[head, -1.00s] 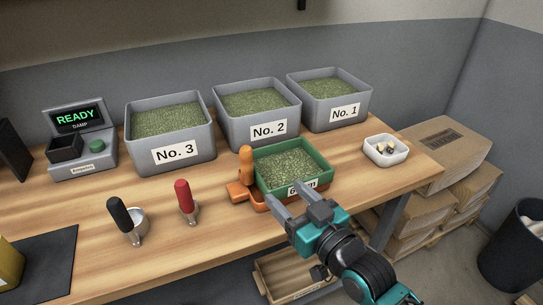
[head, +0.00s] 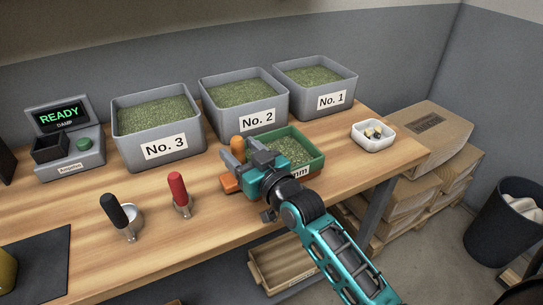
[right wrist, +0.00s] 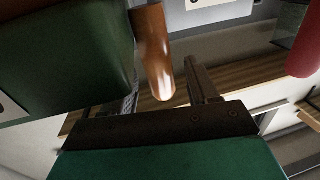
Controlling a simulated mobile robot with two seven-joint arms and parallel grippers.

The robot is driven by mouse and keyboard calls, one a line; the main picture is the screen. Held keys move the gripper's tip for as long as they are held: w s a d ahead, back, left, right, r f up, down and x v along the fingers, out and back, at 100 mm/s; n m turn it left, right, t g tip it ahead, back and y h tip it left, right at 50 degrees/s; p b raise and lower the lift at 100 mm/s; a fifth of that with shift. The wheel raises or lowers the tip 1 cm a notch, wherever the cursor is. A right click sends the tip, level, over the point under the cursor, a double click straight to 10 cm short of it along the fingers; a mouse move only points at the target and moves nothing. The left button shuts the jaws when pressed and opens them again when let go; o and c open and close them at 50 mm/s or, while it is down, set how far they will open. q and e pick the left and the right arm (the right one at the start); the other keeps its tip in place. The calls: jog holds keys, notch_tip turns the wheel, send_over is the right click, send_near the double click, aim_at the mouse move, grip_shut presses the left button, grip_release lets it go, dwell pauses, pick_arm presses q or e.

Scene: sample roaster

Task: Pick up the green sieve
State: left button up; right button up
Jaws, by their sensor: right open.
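The green sieve (head: 308,142) is a rectangular green frame full of green beans, with a partly hidden white label on its front. It sits on the bench, with an orange part (head: 230,184) low at its left corner. An upright orange handle (head: 237,143) stands at its left side; I cannot tell which part it belongs to. My right gripper (head: 234,154) is open at the handle and covers the sieve's left front. In the right wrist view the handle (right wrist: 153,50) shows between the open fingers, with the green wall (right wrist: 65,60) to the left. My left gripper is not in view.
Grey bins No. 3 (head: 165,148), No. 2 (head: 256,120) and No. 1 (head: 331,101) stand behind. A red-handled tool (head: 178,188) and a black-handled tool (head: 115,212) stand left of my gripper. A small white tray (head: 372,143) is at the right.

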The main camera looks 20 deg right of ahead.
jog(key=shift+x, duration=0.75)
jog(key=shift+c, duration=0.2)
grip_shut()
